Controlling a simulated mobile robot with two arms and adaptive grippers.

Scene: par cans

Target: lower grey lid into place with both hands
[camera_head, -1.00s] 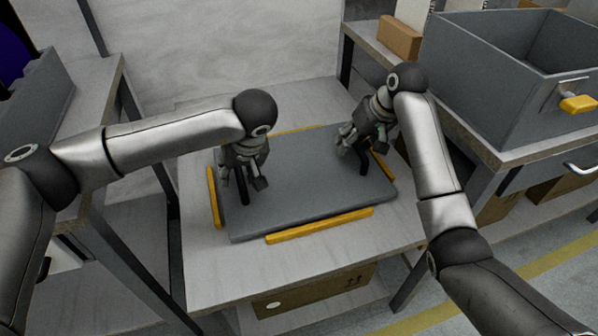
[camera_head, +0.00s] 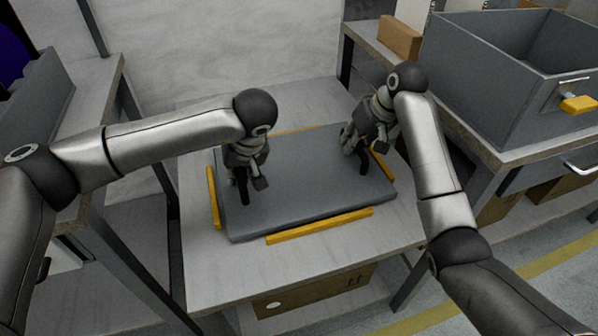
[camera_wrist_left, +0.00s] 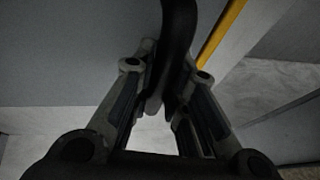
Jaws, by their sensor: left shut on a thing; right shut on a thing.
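The grey lid (camera_head: 305,185) lies flat within yellow strips on the pale table; the wrist view shows part of its surface (camera_wrist_left: 70,50). It has two dark upright handles, one on the left (camera_head: 244,194) and one on the right (camera_head: 364,164). My left gripper (camera_head: 247,178) is shut on the left handle, whose dark curved bar (camera_wrist_left: 178,35) shows between the fingers in the wrist view. My right gripper (camera_head: 358,142) is shut on the right handle, which its fingers partly hide.
Yellow strips edge the lid at the front (camera_head: 320,226), left (camera_head: 213,198), right and back. A large grey bin (camera_head: 490,95) and a cardboard box (camera_head: 400,38) stand on the right bench. The table (camera_head: 300,265) has bare room in front.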

